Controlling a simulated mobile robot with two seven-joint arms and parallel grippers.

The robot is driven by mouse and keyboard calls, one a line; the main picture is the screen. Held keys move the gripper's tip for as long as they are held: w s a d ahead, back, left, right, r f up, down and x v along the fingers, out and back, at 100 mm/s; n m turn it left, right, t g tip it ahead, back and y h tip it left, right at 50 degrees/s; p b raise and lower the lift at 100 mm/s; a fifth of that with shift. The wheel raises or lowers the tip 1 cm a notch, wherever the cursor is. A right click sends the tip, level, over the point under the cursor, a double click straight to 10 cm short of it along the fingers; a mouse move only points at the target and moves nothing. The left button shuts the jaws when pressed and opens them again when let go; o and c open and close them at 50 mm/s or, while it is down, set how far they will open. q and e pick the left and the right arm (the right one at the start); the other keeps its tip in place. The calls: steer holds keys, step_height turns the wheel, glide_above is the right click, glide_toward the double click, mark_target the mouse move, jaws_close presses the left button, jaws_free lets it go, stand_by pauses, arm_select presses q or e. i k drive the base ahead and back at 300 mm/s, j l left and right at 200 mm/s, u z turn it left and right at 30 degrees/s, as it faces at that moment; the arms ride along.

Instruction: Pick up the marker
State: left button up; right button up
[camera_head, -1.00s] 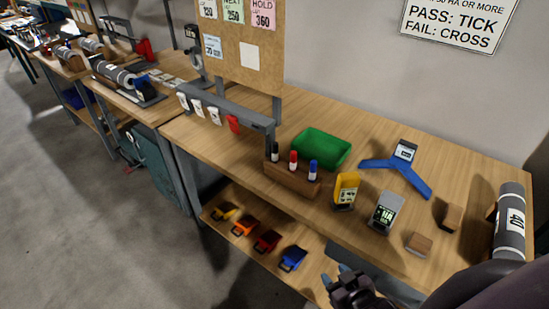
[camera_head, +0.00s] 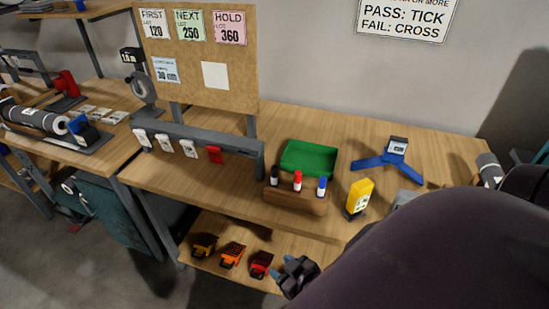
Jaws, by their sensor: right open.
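Three markers stand upright in a brown wooden block (camera_head: 296,200) on the bench. The black-capped marker (camera_head: 274,176) is at the left, the red-capped marker (camera_head: 297,181) in the middle and the blue-capped marker (camera_head: 321,187) at the right. My right gripper (camera_head: 290,272) is at the bottom of the view, in front of the bench edge and below the block, apart from the markers. It is open and holds nothing that I can see. My purple arm hides the bench's front right part. My left gripper is not in view.
A green tray (camera_head: 308,158) sits behind the block. A yellow device (camera_head: 359,196) and a blue stand (camera_head: 386,165) are to its right. A grey rail (camera_head: 200,140) with hanging tags is to its left. Several coloured items, including a red one (camera_head: 261,264), lie on the lower shelf (camera_head: 225,238).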

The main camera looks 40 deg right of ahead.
mark_target(297, 177)
steer(key=i+j, duration=0.7)
steer(key=i+j+z, duration=0.3)
steer(key=j+z, duration=0.35)
steer(key=l+z, duration=0.1)
steer(key=z, duration=0.8)
steer(key=i+j, duration=0.05)
